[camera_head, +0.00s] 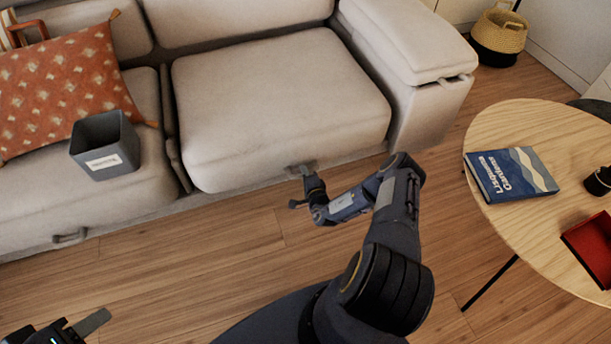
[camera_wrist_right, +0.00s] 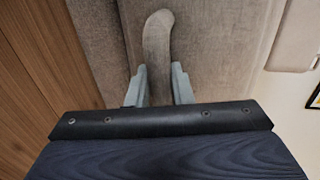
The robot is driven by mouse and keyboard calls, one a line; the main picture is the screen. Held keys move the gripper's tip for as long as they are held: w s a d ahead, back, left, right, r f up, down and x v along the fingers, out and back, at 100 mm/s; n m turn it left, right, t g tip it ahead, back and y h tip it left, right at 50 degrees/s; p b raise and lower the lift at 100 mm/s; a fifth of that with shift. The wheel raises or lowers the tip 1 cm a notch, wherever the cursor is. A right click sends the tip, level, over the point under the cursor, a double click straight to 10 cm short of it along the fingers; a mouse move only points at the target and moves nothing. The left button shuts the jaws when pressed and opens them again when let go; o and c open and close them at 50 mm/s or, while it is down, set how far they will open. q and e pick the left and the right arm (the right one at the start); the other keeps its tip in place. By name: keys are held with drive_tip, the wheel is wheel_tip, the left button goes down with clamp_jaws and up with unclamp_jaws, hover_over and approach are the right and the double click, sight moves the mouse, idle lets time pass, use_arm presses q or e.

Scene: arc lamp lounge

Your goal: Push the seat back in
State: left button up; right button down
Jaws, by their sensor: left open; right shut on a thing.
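The sofa's right seat (camera_head: 275,95) is a beige cushioned block between the left seat and the armrest. A handle (camera_head: 291,170) is on the lower front of this seat. My right gripper (camera_head: 307,172) is at that handle. In the right wrist view, its two fingers (camera_wrist_right: 158,88) are closed around the fabric-covered handle (camera_wrist_right: 158,45), one on each side. The gripper partly hides the handle in the head view. My left gripper (camera_head: 80,330) is open, low at the bottom left corner, over the floor and away from the sofa.
A dark grey bin (camera_head: 106,146) and an orange patterned pillow (camera_head: 66,90) are on the left seat (camera_head: 40,200). A round wooden table (camera_head: 510,225) with a blue book (camera_head: 510,173) and a red tray (camera_head: 592,250) stands at right. Floor before the sofa is clear.

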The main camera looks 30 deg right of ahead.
drive_tip(key=shift+w+d+r, duration=0.15)
drive_tip(key=shift+w, duration=0.1)
drive_tip(key=c, duration=1.3)
unclamp_jaws()
drive_tip(key=shift+w, duration=0.1)
drive_tip(key=shift+c, duration=0.2)
drive_tip(key=p+v, duration=0.3)
drive_tip(key=v, duration=0.5)
